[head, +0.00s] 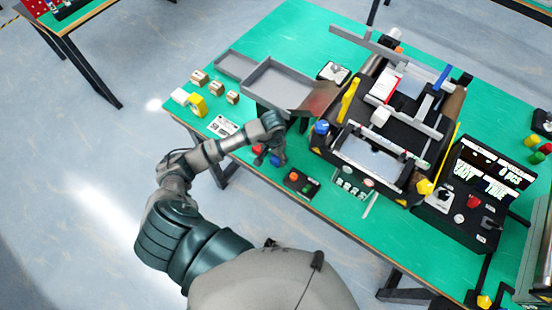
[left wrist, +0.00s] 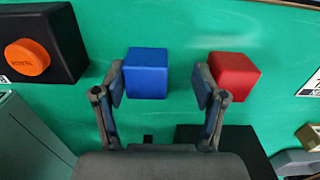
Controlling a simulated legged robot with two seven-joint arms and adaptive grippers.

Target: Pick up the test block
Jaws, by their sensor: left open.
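A blue cube (left wrist: 147,72) and a red cube (left wrist: 235,74) stand on the green tabletop in the left wrist view. Which one is the test block I cannot tell. My left gripper (left wrist: 160,86) is open and empty. Its fingertips lie on either side of the blue cube in the picture, with the cube nearer the left finger. The right finger is between the cubes, close to the red one. In the head view my left gripper (head: 269,155) is above the table's near edge, partly covering the red cube (head: 257,149) and the blue cube (head: 277,161).
A black box with an orange button (left wrist: 26,57) stands left of the cubes in the left wrist view. In the head view, a black button box (head: 301,184) and the conveyor unit (head: 404,183) are to the right. Grey trays (head: 279,86) and small boxes (head: 199,77) are behind.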

